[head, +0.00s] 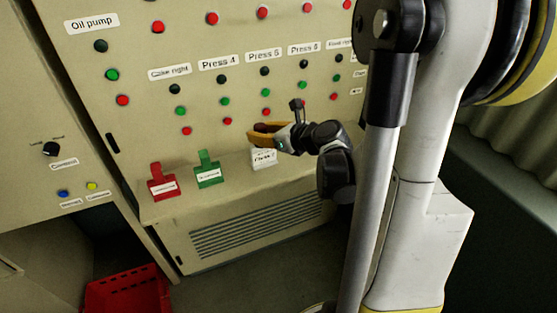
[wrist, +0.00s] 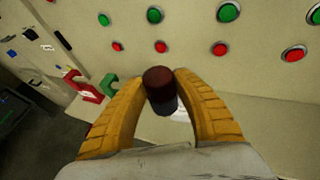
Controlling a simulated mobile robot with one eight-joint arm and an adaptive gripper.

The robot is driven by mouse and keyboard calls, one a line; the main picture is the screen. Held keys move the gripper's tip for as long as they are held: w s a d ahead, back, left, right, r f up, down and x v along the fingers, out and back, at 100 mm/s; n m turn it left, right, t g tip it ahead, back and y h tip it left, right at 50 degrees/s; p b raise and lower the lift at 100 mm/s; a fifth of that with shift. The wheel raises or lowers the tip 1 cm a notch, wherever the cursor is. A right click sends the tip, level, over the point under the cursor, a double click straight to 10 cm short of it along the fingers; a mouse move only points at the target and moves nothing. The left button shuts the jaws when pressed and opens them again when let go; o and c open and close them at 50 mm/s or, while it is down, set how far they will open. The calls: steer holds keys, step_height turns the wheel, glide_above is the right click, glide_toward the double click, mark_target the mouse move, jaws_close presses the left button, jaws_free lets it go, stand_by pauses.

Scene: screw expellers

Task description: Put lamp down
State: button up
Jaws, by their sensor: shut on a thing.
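The lamp (wrist: 159,80) is a small cylinder with a dark red top and a darker lower part. In the wrist view it stands between the two yellow fingers of my gripper (wrist: 163,88), which are closed on it from both sides. In the head view my gripper (head: 260,133) is in front of the control panel, above the ledge. The lamp is only a small dark spot at the fingers there. A white labelled holder (head: 263,158) is on the ledge just below my gripper and is partly hidden by it.
A red holder (head: 163,185) and a green holder (head: 208,172) stand on the ledge (head: 230,183) to the left. The panel (head: 140,60) behind carries several red, green and black buttons. A red crate (head: 128,292) sits on the floor at the lower left.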

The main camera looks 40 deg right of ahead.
steer(key=s+d+f+m+h+b, duration=0.1)
steer(key=s+d+f, duration=0.1)
steer(key=s+d, duration=0.5)
steer(key=s+d+f+m+h+b, duration=0.1)
steer(key=s+d, duration=0.2)
steer(key=d, duration=0.9)
steer(key=w+d+f+b, duration=0.1)
steer(key=w+f, duration=0.1)
steer(key=w, duration=0.1)
steer(key=w+d+f+b, duration=0.1)
steer(key=w+f, duration=0.2)
steer(key=w, duration=0.1)
steer(key=w+d+f+b, duration=0.1)
steer(key=w+f+b, duration=0.1)
steer(key=w, duration=0.2)
steer(key=shift+d+f, duration=0.2)
steer(key=shift+s+f+b, duration=0.1)
steer(key=shift+f+b, duration=0.85)
steer(key=shift+f, duration=0.9)
steer(key=shift+f, duration=0.25)
steer(key=o, duration=1.1)
steer(key=shift+o, duration=0.2)
steer(key=shift+r, duration=0.1)
